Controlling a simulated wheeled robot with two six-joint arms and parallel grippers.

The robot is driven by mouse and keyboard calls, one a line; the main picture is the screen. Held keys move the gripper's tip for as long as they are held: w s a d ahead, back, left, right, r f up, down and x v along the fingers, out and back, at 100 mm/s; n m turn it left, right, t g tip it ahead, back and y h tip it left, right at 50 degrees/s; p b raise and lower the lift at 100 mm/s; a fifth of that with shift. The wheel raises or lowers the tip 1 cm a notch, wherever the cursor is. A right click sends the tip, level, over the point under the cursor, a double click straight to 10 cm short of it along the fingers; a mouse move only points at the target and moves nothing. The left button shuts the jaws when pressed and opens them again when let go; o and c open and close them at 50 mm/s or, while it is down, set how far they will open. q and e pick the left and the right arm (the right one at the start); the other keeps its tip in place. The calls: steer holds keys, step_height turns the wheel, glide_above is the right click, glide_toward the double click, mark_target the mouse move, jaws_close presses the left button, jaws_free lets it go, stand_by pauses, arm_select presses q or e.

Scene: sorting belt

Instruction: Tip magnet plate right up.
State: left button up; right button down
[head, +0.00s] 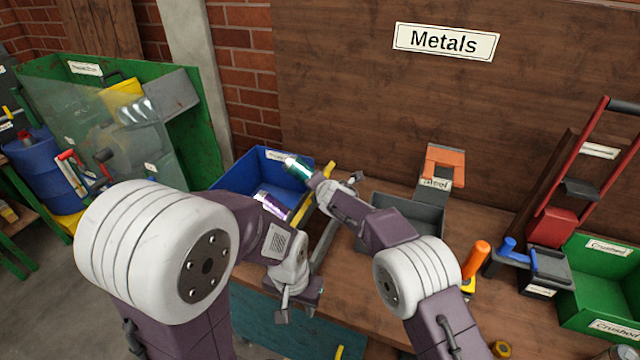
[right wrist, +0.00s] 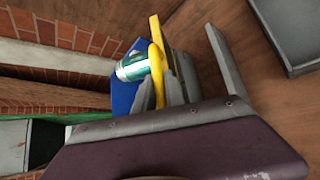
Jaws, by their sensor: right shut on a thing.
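The yellow edge or handle of what looks like the magnet plate (head: 304,209) stands beside the blue bin in the head view. It also shows in the right wrist view (right wrist: 158,76). My right gripper (head: 326,190) is at this yellow part and shut on it; the fingers (right wrist: 186,82) partly cover it. A green and silver can (head: 296,167) is against the yellow part's bin side; I cannot tell whether it sticks there. A purple can (head: 274,208) is at the blue bin (head: 238,182). My left gripper (head: 298,300) hangs low near the table's front; its finger opening is unclear.
A grey bin (head: 428,212) stands to the right, with an orange-topped block (head: 444,162) behind it. An orange-handled tool (head: 476,260) and a green bin (head: 600,285) are further right. The wooden wall (head: 400,110) closes the back. A teal panel (head: 262,325) is at the front.

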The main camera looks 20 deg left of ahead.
steer(key=shift+a+r, duration=0.1)
steer(key=shift+r, duration=0.15)
steer(key=c, duration=1.5)
jaws_free()
steer(key=shift+o, duration=0.5)
steer(key=shift+a+f, duration=0.1)
steer(key=shift+s+b, duration=0.2)
steer(key=shift+b, duration=0.15)
steer(key=shift+s+d+r+b, duration=0.3)
steer(key=shift+s+d+b, duration=0.35)
steer(key=shift+b, duration=0.3)
steer(key=b+v, duration=0.2)
steer(key=v, duration=0.5)
steer(key=shift+a+r, duration=0.25)
